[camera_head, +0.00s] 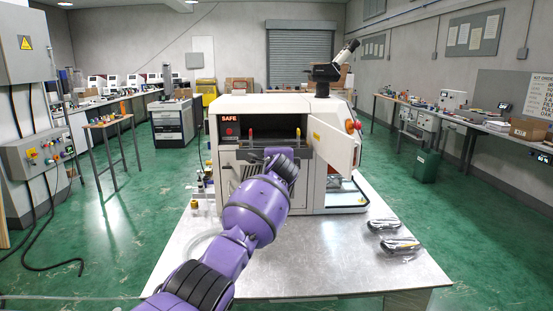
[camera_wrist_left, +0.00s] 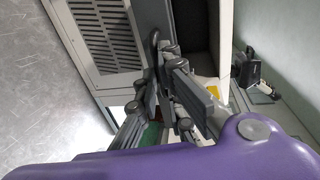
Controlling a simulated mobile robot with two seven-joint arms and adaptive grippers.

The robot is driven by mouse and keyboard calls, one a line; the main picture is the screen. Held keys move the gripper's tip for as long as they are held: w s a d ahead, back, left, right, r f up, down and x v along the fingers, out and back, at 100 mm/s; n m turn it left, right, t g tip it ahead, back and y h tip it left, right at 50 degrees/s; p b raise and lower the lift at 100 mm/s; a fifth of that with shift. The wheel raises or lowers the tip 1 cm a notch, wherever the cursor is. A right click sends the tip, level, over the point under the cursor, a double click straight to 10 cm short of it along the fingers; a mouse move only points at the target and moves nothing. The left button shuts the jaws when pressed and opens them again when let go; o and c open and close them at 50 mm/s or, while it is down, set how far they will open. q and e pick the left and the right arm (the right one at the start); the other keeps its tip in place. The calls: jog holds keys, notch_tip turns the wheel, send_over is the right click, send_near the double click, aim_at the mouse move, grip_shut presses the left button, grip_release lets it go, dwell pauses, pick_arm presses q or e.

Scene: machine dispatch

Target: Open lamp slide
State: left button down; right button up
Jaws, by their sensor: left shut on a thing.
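A white machine (camera_head: 270,108) with a lit SAFE sign stands on the metal table. A dark slide front (camera_head: 304,153), which looks like the lamp slide, sits across its open bay, with a red and a yellow upright piece above it. My left arm reaches it from the lower left, and its wrist hides most of the contact in the head view. In the left wrist view my left gripper (camera_wrist_left: 172,92) is closed around a dark handle (camera_wrist_left: 153,48) in front of the machine; the fingers hide part of it. My right gripper is out of view.
The machine's white side door (camera_head: 333,146) stands open to the right of the bay. A microscope eyepiece (camera_head: 343,54) rises on top. Two dark packaged items (camera_head: 399,244) lie on the table's right side. The front of the metal table (camera_head: 320,270) is clear.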

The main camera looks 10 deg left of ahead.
pick_arm(q)
jog(key=c, duration=2.2)
grip_release()
jog(key=v, duration=1.2)
jog(key=shift+a, duration=0.1)
